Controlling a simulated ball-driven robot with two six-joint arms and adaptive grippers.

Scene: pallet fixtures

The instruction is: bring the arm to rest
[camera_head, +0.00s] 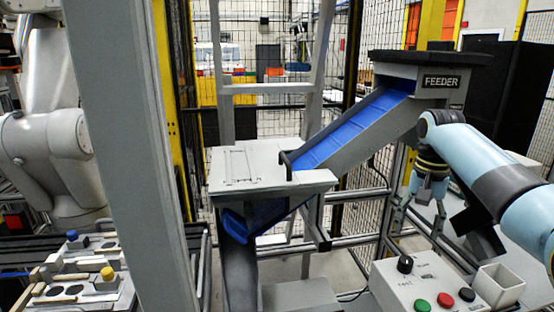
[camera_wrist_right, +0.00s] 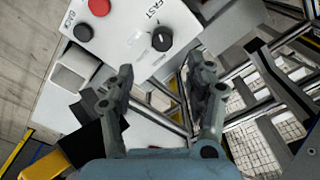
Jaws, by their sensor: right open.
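My right arm, light blue and dark grey, comes in from the right in the head view. Its gripper (camera_head: 422,205) points down in front of the feeder's right end, beyond the control box. In the right wrist view the same gripper (camera_wrist_right: 163,72) has its two fingers spread apart with nothing between them. The control box (camera_wrist_right: 130,25) lies beyond the fingertips there, apart from them as far as I can tell. My left gripper is not in view.
The control box (camera_head: 388,272) has a black knob, a green button and a red button. A white open bin (camera_head: 498,287) stands beside it. The feeder (camera_head: 400,70) has a blue chute (camera_head: 350,130) down to a grey platform (camera_head: 260,178). A grey post (camera_head: 130,150) stands left.

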